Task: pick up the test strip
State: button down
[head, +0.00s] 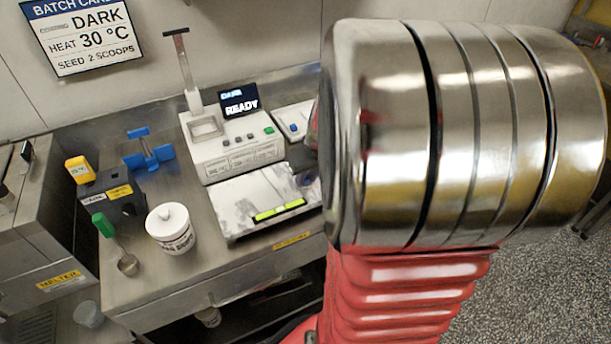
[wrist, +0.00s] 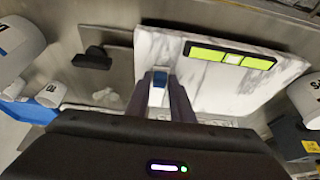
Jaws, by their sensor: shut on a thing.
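In the wrist view my gripper (wrist: 160,92) has its two dark fingers close together on a small piece with a blue end and a white part below it. I take this piece to be the test strip (wrist: 159,78); most of it is hidden between the fingers. It shows at the left edge of the marble slab (wrist: 210,88); I cannot tell whether it touches the slab. In the head view my large metal wrist and red sleeve cover the right side, and the strip cannot be made out there.
The slab in the head view (head: 238,196) bears a black strip with yellow-green fields (head: 280,211). A white machine reading READY (head: 228,150) stands behind it. A lidded white jar (head: 171,229), blue stand (head: 149,152) and dark box (head: 113,198) are to the left.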

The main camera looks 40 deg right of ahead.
notch_tip(320, 180, up, 10)
dwell(0.5)
jog(key=shift+s, duration=0.15)
dwell(0.4)
